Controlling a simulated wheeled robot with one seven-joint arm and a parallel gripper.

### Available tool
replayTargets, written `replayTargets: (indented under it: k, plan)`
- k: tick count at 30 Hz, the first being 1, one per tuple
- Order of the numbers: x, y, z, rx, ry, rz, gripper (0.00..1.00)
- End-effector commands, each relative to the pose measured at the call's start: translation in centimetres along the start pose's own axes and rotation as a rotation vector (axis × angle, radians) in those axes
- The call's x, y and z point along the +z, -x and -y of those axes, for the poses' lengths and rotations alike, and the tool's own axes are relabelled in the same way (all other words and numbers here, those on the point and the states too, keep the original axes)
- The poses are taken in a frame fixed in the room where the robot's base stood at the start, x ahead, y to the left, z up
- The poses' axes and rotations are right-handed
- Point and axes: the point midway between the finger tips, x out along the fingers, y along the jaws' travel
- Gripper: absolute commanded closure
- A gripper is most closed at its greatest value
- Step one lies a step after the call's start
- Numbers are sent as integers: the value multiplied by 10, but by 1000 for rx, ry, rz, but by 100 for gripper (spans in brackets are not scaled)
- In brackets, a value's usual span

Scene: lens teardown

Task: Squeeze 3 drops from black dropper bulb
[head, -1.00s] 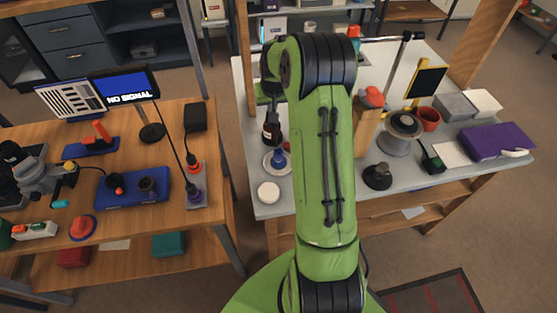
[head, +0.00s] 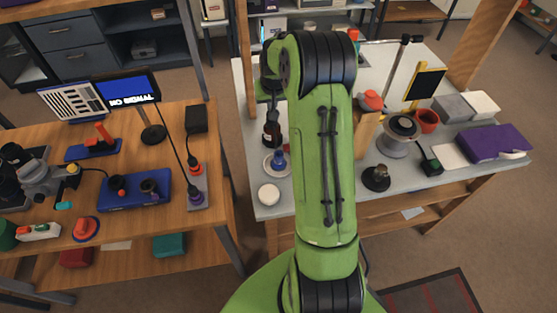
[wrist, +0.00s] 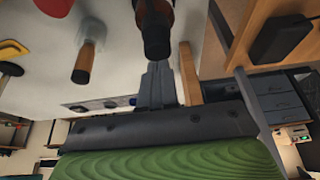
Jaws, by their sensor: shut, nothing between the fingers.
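The black dropper bulb (wrist: 156,38) shows at the top middle of the wrist view, on an amber-brown bottle that is cut off by the frame edge. In the head view the dark dropper bottle (head: 271,135) stands on the grey table, just left of my arm. My gripper (wrist: 158,72) is shut and empty, with its grey fingers right by the end of the bulb. The bulb overlaps the fingertips in the wrist view, so I cannot tell whether they touch.
A blue item sits in a white dish (head: 268,167) in front of the bottle, with a white round puck (head: 269,195) nearer. A wooden post (wrist: 190,75) stands close beside the fingers. A wooden bench (head: 225,195) with devices lies left.

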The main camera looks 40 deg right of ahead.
Motion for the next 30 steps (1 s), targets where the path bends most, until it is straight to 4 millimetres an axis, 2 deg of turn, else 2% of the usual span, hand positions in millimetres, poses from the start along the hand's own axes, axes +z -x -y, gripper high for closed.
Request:
replayTargets:
  k: [7, 26, 30]
  plan:
    - [0, -1, 0, 0, 0, -1, 100]
    - [9, -22, 0, 0, 0, 0, 100]
    - [9, -21, 0, 0, 0, 1, 100]
